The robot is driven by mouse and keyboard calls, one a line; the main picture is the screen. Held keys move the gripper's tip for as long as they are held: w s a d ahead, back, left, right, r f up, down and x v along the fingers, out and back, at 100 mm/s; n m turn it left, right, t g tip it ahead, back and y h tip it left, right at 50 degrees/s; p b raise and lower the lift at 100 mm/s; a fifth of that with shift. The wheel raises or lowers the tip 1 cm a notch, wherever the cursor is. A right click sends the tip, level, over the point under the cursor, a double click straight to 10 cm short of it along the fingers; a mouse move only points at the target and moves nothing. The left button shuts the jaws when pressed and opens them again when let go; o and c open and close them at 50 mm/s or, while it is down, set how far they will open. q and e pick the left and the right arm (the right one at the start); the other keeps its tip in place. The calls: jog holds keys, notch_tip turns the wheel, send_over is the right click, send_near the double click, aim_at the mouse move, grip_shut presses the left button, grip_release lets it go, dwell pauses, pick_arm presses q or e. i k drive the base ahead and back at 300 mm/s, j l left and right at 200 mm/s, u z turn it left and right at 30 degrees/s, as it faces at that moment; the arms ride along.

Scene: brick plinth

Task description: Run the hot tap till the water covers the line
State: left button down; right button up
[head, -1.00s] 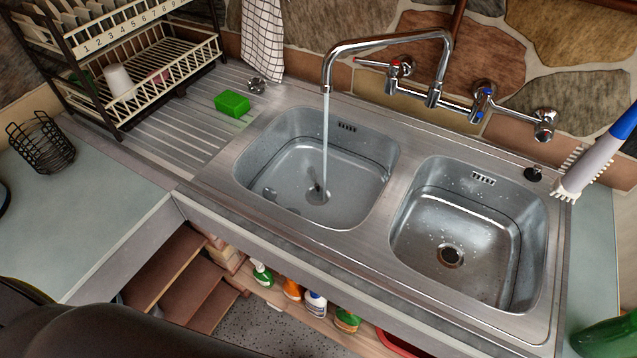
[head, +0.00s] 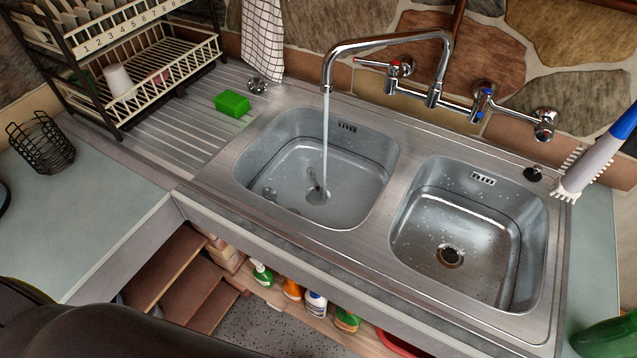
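The swing spout (head: 390,42) of the wall-mounted mixer hangs over the left basin (head: 255,150). A thin stream of water (head: 325,135) runs from it and lands near the middle of that basin floor. The hot tap (head: 400,68) carries a red mark and the cold tap (head: 483,95) a blue one. A dark line (head: 365,158) runs around the left basin wall and is visible above the floor. How deep the water stands is hard to tell. Neither gripper is in view.
The right basin (head: 420,210) has an open drain and scattered drops. A green sponge (head: 232,103) lies on the ribbed drainer near a dish rack (head: 150,90). A brush (head: 595,160) stands at the right. Bottles (head: 315,303) sit on a shelf below.

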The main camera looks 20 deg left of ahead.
aim_at(394, 66)
jog(key=k+j+z, duration=0.45)
jog(key=k+j, duration=0.55)
jog(key=j, duration=0.1)
